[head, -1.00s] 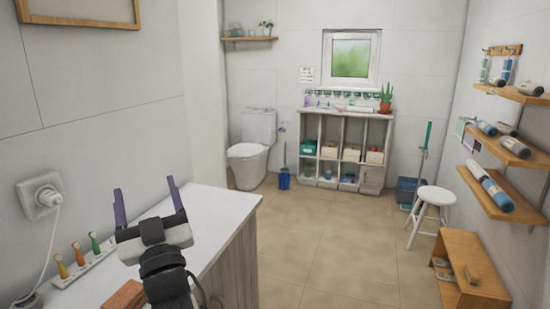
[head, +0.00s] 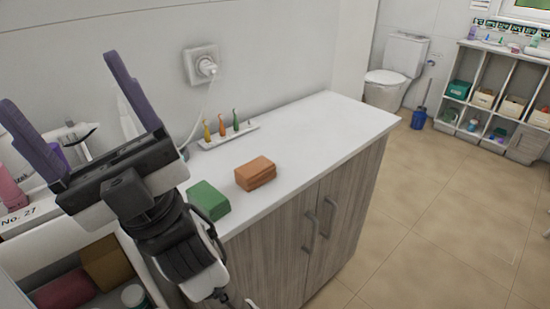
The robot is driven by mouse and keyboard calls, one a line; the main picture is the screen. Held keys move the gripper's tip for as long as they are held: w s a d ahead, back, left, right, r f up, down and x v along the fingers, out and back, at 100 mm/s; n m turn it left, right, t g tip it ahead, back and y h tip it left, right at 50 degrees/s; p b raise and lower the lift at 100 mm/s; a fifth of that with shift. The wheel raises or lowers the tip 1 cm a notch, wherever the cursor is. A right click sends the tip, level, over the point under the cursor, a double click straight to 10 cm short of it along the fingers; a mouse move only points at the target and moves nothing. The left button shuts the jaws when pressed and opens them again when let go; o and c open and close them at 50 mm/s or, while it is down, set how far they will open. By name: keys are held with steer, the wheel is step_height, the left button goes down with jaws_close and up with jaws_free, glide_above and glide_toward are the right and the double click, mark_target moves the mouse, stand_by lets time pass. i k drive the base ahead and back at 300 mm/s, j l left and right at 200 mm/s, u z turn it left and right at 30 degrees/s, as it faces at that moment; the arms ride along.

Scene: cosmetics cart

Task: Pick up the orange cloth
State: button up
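The orange cloth (head: 255,173) is a folded stack lying on the white countertop (head: 310,130), near its front edge. A folded green cloth (head: 208,201) lies just to its left, closer to me. My gripper (head: 62,108) is at the left of the head view, with its two purple fingers pointing up and spread wide apart. It is open and empty, to the left of the orange cloth and apart from it. Nothing covers the orange cloth.
A white holder (head: 228,135) with small coloured items stands behind the cloths, near a wall socket (head: 201,66) with a plugged-in cord. A cart with bottles and boxes (head: 100,262) is at the left. The counter's right part is clear.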

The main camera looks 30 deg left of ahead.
mark_target(250, 176)
steer(key=i+l, duration=0.2)
steer(key=l, duration=0.2)
steer(key=i+l, duration=0.2)
steer(key=l, duration=0.15)
steer(key=i+l+u, duration=0.25)
steer(key=l, duration=0.3)
steer(key=i+l+u, duration=0.1)
steer(key=l, duration=0.2)
steer(key=j+u, duration=0.1)
steer(key=u, duration=1.25)
steer(key=i+u, duration=0.3)
steer(key=i+j+u, duration=0.1)
steer(key=u, duration=0.2)
